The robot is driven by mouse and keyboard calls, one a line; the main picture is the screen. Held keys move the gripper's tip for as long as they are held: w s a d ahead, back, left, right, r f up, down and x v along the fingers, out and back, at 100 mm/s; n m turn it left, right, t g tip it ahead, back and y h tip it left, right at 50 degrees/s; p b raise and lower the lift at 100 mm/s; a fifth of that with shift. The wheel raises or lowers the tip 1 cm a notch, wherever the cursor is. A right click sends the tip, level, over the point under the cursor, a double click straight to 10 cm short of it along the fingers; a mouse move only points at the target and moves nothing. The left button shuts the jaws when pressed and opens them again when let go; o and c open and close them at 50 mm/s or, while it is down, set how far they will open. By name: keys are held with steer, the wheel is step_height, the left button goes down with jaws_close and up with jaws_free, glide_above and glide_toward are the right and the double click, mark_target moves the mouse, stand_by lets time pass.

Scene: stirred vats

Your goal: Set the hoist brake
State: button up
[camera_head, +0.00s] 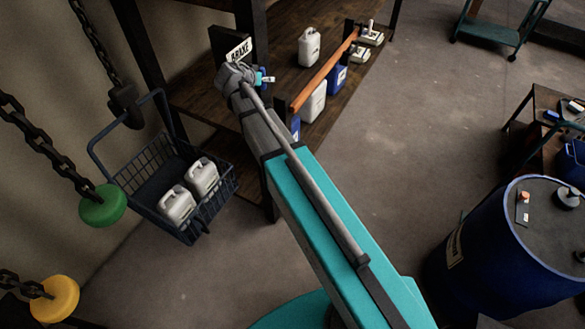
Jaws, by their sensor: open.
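A white sign reading BRAKE (239,52) is fixed on a dark post at the front of the wooden shelf. My arm reaches up to just below this sign, and its grey wrist end overlaps the post there. I cannot make out my gripper's fingers at that end. No brake lever can be told apart from the wrist, so its position is not visible. A dark wire basket (137,180) hangs at the left with two pale jugs, a left jug (177,205) and a right jug (202,177), in it.
Chains with a green weight (103,206) and a yellow weight (55,299) hang at the left. The shelf (284,83) bears jugs and a copper-coloured rail (325,71). A blue drum (482,265) and a dark table (542,100) stand at the right. The middle floor is clear.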

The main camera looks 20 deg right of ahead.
steer(key=shift+f+t+h+b, duration=0.15)
steer(key=shift+t+h+b, duration=2.15)
steer(key=shift+b, duration=2.45)
steer(key=v, duration=1.4)
steer(key=s+d+f+n+g+y+p, duration=0.1)
steer(key=s+d+f+g+y+p, duration=0.1)
steer(key=s+d+f+g+y, duration=0.25)
steer(key=s+d+f+n+g+y+p, duration=0.1)
steer(key=s+d+f+g+p, duration=0.1)
steer(key=s+d+f+g, duration=0.45)
steer(key=s+f+n+g+y+p, duration=0.1)
steer(key=s+n+y+p, duration=0.1)
steer(key=s+n+y, duration=0.2)
steer(key=shift+s+d+f+n+g+y, duration=0.25)
steer(key=shift+s+d+n+y, duration=0.2)
steer(key=shift+s+y, duration=0.95)
steer(key=shift+w, duration=0.25)
